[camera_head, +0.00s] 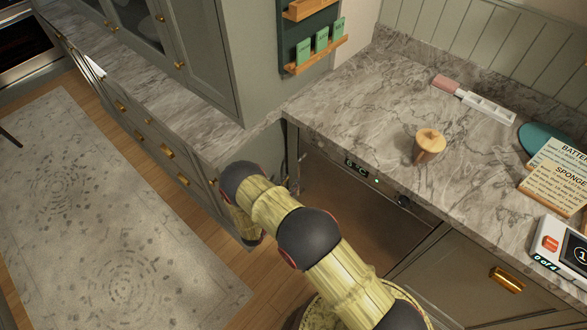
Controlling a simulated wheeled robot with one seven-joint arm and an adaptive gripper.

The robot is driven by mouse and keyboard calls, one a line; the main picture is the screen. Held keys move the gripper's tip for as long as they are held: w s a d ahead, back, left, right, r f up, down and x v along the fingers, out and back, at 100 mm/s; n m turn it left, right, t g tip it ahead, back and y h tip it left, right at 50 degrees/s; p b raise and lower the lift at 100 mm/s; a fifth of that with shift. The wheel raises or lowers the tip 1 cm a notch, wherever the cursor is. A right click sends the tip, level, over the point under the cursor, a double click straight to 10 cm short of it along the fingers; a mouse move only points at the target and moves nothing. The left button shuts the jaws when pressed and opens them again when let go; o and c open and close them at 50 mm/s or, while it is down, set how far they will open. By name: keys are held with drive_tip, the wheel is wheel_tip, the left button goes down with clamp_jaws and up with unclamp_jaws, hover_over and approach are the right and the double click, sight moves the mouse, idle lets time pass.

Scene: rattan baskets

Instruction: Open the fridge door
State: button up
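An under-counter appliance with a lit temperature display (356,169) is set below the marble counter, and it looks like the fridge. Its brownish, reflective door (350,217) appears closed. A dark round knob (403,201) sits on its upper panel, right of the display. My bamboo-patterned arm with dark joints reaches up from the bottom across the front of the door, hiding its lower left part. The arm bends down near the cabinet corner left of the door. My gripper cannot be made out; it is hidden behind the arm.
The marble counter (350,110) holds a wooden-topped cup (430,144), a pink-and-white strip (474,98), a teal plate (545,138), signs (556,180) and a counter device (562,247). A grey-green cabinet (208,55) stands left. Floor and rug (110,220) are clear at left.

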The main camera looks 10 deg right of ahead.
sight(298, 169)
drive_tip(key=shift+t, duration=0.3)
drive_tip(key=x, duration=0.2)
drive_tip(key=b+x, duration=0.1)
drive_tip(key=x, duration=0.5)
drive_tip(key=shift+a+r, duration=0.1)
drive_tip(key=shift+r, duration=0.3)
drive_tip(key=shift+c, duration=1.2)
drive_tip(key=c, duration=0.4)
clamp_jaws()
